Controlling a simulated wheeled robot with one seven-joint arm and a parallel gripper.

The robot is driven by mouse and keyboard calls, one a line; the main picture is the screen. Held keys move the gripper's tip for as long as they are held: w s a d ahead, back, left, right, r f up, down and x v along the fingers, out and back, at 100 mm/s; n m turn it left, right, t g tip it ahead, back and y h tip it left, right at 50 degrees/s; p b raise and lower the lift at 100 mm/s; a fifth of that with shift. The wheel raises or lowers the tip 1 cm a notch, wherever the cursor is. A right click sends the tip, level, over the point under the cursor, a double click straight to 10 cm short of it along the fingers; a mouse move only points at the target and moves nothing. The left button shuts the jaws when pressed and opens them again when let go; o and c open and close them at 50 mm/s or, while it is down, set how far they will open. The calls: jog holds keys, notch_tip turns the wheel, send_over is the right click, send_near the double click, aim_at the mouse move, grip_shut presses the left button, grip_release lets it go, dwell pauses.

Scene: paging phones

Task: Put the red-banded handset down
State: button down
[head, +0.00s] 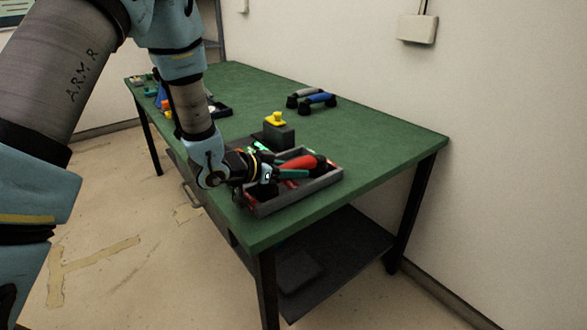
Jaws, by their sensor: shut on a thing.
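The red-banded handset (300,163), red with a dark end, is at the grey tray (313,189) near the table's front edge. My gripper (283,171) comes in from the left and is shut on the handset. My gripper and wrist hide the handset's left part. I cannot tell whether the handset touches the tray or is held just above it. Other red and dark parts show low in the tray, partly hidden.
The green table (375,147) is clear to the right of the tray. A dark box with a yellow top (278,132) stands behind the tray. A blue handset (318,99) and a grey handset (303,93) lie farther back. Several small items (150,85) sit at the far left.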

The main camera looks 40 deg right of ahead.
jog(key=shift+f, duration=0.1)
jog(key=shift+c, duration=2)
grip_release()
jog(key=shift+a+r, duration=0.1)
jog(key=shift+r, duration=0.1)
jog(key=b+v, duration=0.1)
jog(key=v, duration=1.1)
jog(key=shift+f, duration=0.15)
